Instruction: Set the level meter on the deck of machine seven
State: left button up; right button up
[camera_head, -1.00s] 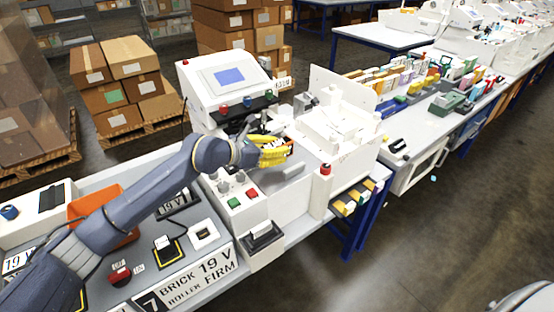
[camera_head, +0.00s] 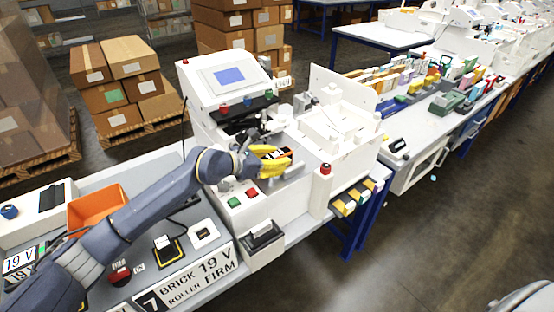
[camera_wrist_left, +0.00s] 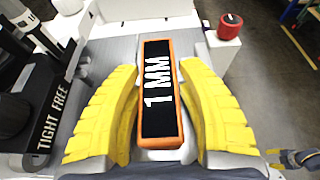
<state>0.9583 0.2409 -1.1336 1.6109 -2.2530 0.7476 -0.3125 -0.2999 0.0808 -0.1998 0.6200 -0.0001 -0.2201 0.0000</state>
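The level meter (camera_wrist_left: 160,95) is an orange block with a black face marked "1 MM". In the wrist view it lies lengthwise between the two yellow fingers of my left gripper (camera_wrist_left: 159,68), whose tips close on its sides. In the head view my left gripper (camera_head: 274,161) is over the grey deck (camera_head: 287,196) of the white machine, with the meter (camera_head: 283,154) partly hidden by the fingers. I cannot tell whether the meter touches the deck. My right gripper (camera_wrist_left: 275,159) shows small at the wrist view's right edge, its yellow fingers apart and empty.
A white console with a screen (camera_head: 229,77) stands behind the deck. A white block assembly (camera_head: 335,130) and a red knob (camera_head: 325,169) stand to the right. Green and red buttons (camera_head: 243,197) are in front. An orange bin (camera_head: 97,208) sits at left.

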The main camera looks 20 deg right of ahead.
aim_at(265, 159)
pick_arm(q)
jog(key=shift+r, duration=0.1)
jog(key=shift+v, duration=3.75)
